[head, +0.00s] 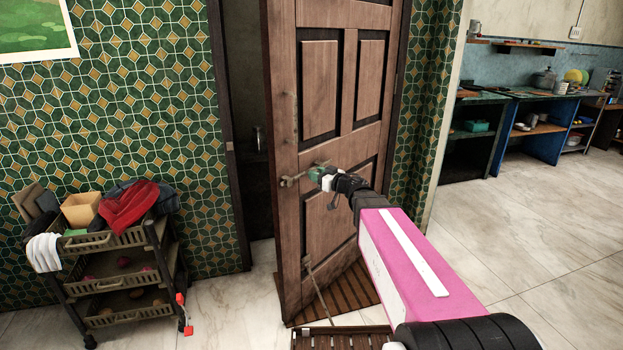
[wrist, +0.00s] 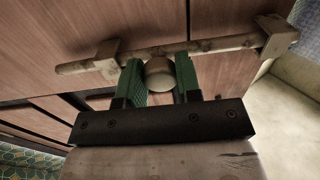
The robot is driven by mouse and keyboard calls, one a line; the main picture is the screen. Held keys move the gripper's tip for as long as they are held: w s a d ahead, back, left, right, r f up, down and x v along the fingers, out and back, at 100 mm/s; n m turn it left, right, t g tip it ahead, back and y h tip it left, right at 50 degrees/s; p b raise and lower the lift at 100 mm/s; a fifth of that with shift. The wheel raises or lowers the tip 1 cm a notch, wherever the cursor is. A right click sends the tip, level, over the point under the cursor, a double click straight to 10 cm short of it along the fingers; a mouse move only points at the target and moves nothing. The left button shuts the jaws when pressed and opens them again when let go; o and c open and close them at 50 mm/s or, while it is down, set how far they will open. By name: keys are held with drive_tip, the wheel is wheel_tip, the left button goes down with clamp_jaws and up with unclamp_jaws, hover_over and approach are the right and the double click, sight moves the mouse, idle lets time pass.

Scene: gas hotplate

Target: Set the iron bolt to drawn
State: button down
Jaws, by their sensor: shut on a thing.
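The iron bolt (wrist: 195,48) is a pale, worn rod lying across the wooden door (head: 325,110). In the wrist view it runs through two brackets, and its left end sticks out past the left bracket (wrist: 104,55). In the head view the bolt (head: 291,181) shows small beside my gripper (head: 322,174). My gripper's green fingers (wrist: 160,78) are shut on the bolt's round knob (wrist: 159,73), one finger on each side. The door stands ajar, with a dark gap at its left. My gripper hides part of the bolt in the head view.
A dark cart (head: 115,285) with baskets and cloths stands at the left against the green tiled wall (head: 120,120). A slatted mat (head: 345,300) lies at the door's foot. Kitchen counters (head: 530,125) stand at the back right. The pale floor (head: 530,230) at the right is clear.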

drive_tip(key=shift+w+d, duration=0.15)
drive_tip(key=shift+w, duration=0.05)
drive_tip(key=c, duration=0.8)
unclamp_jaws()
drive_tip(key=v, duration=1)
drive_tip(key=shift+s+d, duration=0.3)
